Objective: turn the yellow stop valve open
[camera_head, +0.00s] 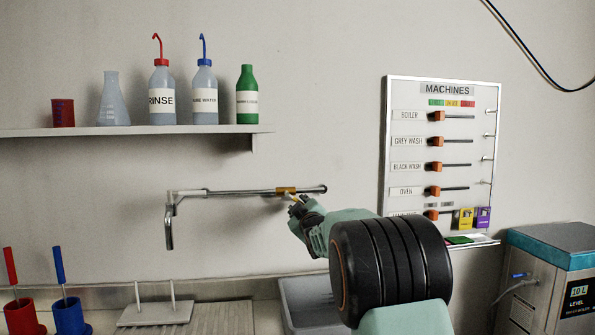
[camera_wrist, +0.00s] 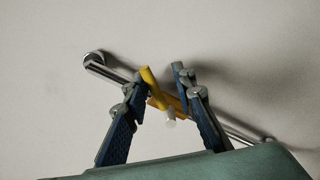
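The yellow stop valve (camera_head: 286,190) sits on a chrome wall pipe (camera_head: 240,192), near the pipe's right end. In the wrist view its yellow lever (camera_wrist: 153,86) stands between my two fingers, with more yellow on the pipe behind it. My gripper (camera_head: 297,203) is just below and right of the valve in the head view. In the wrist view my gripper (camera_wrist: 160,78) is open around the lever. The left fingertip is close to the lever or touching it; I cannot tell which. A gap shows between the lever and the right fingertip.
A shelf (camera_head: 140,131) with bottles is above the pipe. A MACHINES board (camera_head: 450,95) hangs at right. Below are a grey basin (camera_head: 312,300), red and blue holders (camera_head: 68,315) and a boiler-like unit (camera_head: 555,275). The wall around the valve is clear.

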